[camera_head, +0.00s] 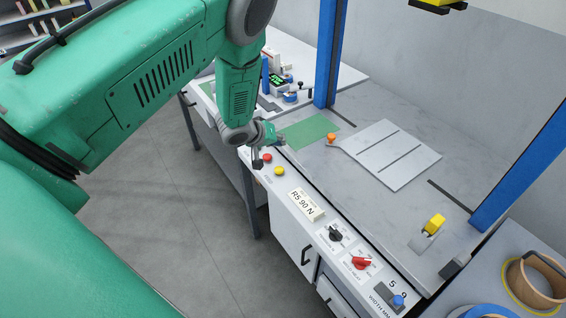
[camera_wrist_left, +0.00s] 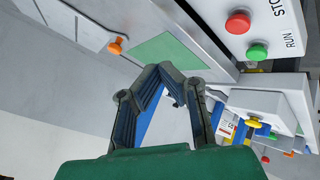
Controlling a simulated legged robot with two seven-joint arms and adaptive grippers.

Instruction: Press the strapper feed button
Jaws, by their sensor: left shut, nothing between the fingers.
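A yellow button (camera_head: 279,171) and a red button (camera_head: 267,157) sit on the front panel of the strapper table (camera_head: 365,220) in the head view. Their lettering is too small to read there. No button marked feed is legible. My right gripper is not in view.
Blue posts (camera_head: 330,50) rise from the table. A side bench (camera_head: 345,78) with small items adjoins it.

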